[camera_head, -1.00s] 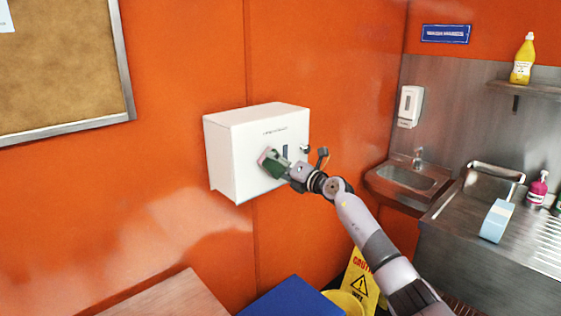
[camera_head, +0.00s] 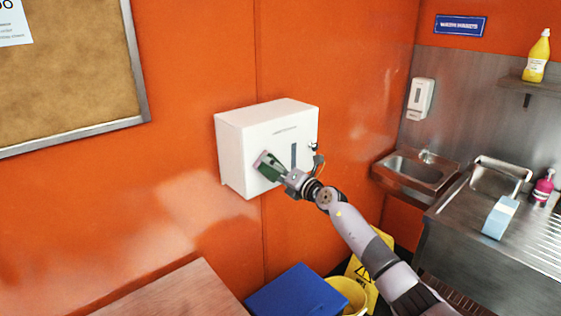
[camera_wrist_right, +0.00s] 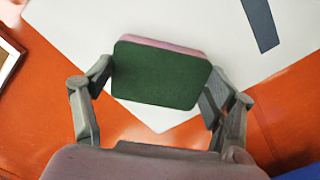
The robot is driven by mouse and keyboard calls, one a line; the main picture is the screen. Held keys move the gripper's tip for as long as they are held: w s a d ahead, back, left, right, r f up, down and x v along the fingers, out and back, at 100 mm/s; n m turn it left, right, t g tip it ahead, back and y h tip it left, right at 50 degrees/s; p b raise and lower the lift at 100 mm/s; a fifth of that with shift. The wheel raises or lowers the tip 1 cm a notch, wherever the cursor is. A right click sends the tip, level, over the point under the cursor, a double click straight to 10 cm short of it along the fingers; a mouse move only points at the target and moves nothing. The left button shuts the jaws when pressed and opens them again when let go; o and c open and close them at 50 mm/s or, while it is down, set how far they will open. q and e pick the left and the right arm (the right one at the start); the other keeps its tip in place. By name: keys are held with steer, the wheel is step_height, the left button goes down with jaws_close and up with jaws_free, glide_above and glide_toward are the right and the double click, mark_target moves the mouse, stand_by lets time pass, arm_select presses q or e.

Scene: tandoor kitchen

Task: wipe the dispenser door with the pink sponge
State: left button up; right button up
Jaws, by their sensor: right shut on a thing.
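The white dispenser (camera_head: 232,162) is a box on the orange wall. Its door (camera_head: 300,132) is the front face, with a dark upright slot. My right gripper (camera_head: 274,170) is at the lower left part of the door. In the right wrist view its two fingers (camera_wrist_right: 156,85) are shut on the sides of the pink sponge (camera_wrist_right: 165,45). The sponge's dark green pad (camera_wrist_right: 160,78) faces the wrist, and its pink side faces the door. The sponge seems to be against the door, but the contact itself is hidden. My left gripper is not in view.
A blue lid or box (camera_head: 298,293), a yellow bucket (camera_head: 350,293) and a yellow caution sign (camera_head: 360,270) are below the dispenser. A wooden surface (camera_head: 175,292) is at lower left. A hand sink (camera_head: 412,170) and steel counter (camera_head: 480,235) are at right.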

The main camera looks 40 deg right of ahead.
mark_target(262, 172)
steer(key=shift+s+a+r+p, duration=0.1)
steer(key=shift+a+r+p, duration=0.05)
steer(key=shift+a+p, duration=1.05)
steer(key=shift+a+f+b, duration=0.2)
steer(key=shift+a+b, duration=0.15)
steer(key=shift+a, duration=0.75)
steer(key=shift+s, duration=0.1)
steer(key=shift+s, duration=0.55)
steer(key=s, duration=0.4)
steer(key=shift+s+d, duration=0.35)
steer(key=shift+s, duration=0.05)
